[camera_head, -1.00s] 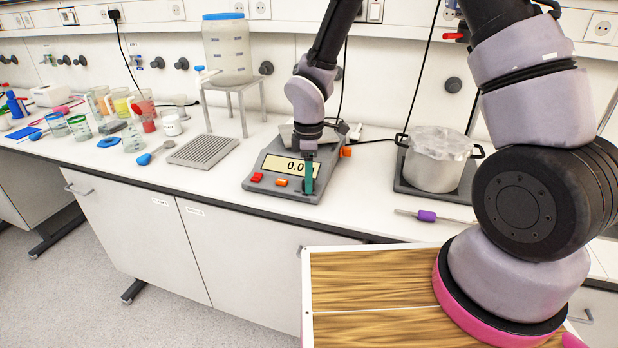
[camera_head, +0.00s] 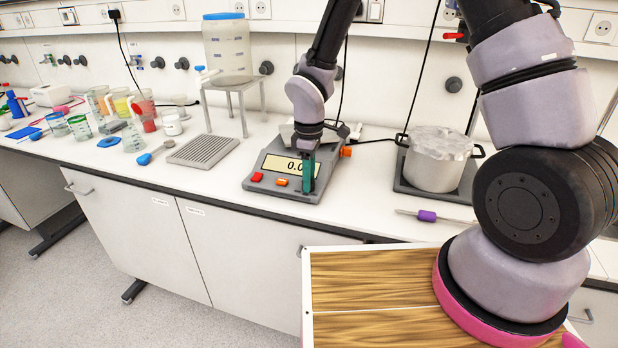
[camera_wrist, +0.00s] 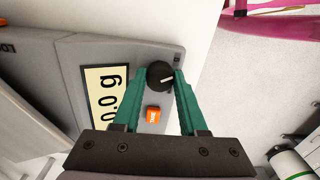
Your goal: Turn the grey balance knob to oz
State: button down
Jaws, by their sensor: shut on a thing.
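The grey balance (camera_head: 330,190) stands on the bench, with its lit display (camera_head: 280,166) partly covered by my gripper. In the wrist view the display (camera_wrist: 104,98) reads "0.0 g". The dark grey round knob (camera_wrist: 161,77) with a white pointer line is on the front panel beside the display. My gripper (camera_wrist: 162,84) has its green fingers on both sides of the knob, closed on it. In the head view my gripper (camera_head: 308,180) points down at the panel and hides the knob. The markings around the knob cannot be read.
An orange button (camera_wrist: 153,114) lies close to the fingers, and a red button (camera_head: 257,177) is farther left on the panel. A pot (camera_head: 436,165) stands right of the balance. A ribbed grey tray (camera_head: 203,152) lies to its left, with clear bench between.

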jog(key=m, duration=0.5)
jog(key=shift+m, duration=0.3)
dwell(0.5)
jog(key=c, duration=0.7)
grip_release()
jog(key=shift+c, duration=0.2)
notch_tip(320, 180, up, 11)
